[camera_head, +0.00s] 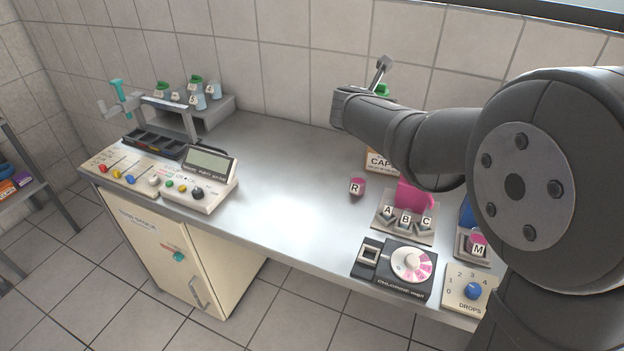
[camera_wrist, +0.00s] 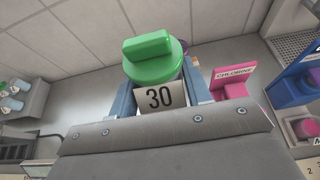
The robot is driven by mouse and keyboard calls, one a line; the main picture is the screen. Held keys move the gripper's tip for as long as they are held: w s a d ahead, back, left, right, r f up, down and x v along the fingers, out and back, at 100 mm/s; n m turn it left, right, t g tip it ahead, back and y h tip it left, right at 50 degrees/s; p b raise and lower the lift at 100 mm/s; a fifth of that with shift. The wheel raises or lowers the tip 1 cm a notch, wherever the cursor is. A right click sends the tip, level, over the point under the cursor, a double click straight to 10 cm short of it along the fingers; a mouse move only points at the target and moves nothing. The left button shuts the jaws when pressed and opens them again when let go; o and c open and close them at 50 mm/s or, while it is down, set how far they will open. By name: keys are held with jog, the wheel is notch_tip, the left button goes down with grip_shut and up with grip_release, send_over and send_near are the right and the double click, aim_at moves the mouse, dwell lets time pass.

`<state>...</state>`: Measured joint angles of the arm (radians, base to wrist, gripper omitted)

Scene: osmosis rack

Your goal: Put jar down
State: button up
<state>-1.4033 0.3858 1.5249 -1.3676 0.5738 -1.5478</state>
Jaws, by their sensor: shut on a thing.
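The jar with a green lid (camera_wrist: 150,48) and a label reading 30 (camera_wrist: 160,97) is in my gripper (camera_wrist: 160,100) in the wrist view. The blue-grey fingers stand on both sides of it, shut on it. In the head view a bit of green (camera_head: 381,89) shows behind my arm's end, beside a grey finger-like part (camera_head: 382,68). Most of the jar is hidden there by my arm. I cannot tell from these views whether its base touches the bench.
The bench top (camera_head: 285,190) is clear in the middle.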

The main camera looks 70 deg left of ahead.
notch_tip(320, 180, down, 17)
send_over(324, 192)
notch_tip(324, 192, down, 7)
jog(key=shift+r, duration=0.1)
jog(key=shift+f, duration=1.95)
jog(key=shift+f, duration=0.15)
jog(key=o, duration=1)
